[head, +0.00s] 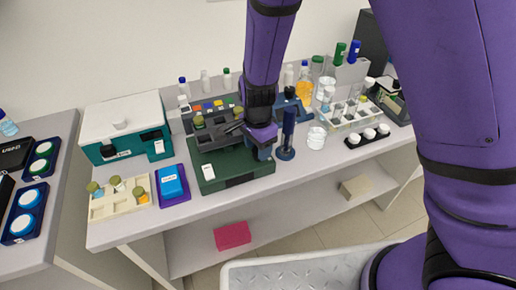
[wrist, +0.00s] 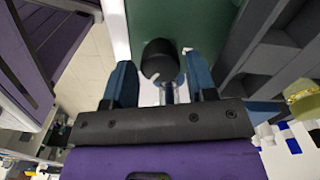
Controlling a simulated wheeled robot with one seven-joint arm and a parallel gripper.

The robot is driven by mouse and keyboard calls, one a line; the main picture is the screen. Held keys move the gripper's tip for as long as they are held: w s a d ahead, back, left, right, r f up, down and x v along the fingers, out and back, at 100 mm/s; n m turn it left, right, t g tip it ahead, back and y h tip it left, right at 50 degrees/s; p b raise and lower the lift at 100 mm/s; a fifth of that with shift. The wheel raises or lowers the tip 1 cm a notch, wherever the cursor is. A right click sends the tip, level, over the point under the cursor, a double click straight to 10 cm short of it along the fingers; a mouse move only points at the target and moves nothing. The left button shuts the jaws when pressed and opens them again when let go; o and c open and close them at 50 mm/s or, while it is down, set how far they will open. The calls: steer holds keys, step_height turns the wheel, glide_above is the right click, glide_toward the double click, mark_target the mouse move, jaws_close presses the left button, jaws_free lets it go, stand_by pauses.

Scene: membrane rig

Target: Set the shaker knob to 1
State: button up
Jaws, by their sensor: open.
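The shaker (head: 237,170) is a dark green box with a grey rack on top, near the front middle of the bench. Its green surface (wrist: 165,18) fills the top middle of the wrist view. The black round knob (wrist: 160,60) stands out from it, with a small pale mark near its lower edge. My gripper (wrist: 159,68) is open, with one blue finger on each side of the knob. Gaps show between knob and fingers. In the head view my gripper (head: 265,151) is at the shaker's right end and hides the knob. No dial number is readable.
A blue upright stand (head: 287,135) is close to the right of my gripper. A teal-and-white box (head: 125,125), a blue box on a purple tray (head: 172,182) and a cream rack (head: 118,198) are left.

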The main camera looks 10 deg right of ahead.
steer(key=shift+f, duration=0.55)
steer(key=c, duration=0.7)
steer(key=shift+o, duration=0.2)
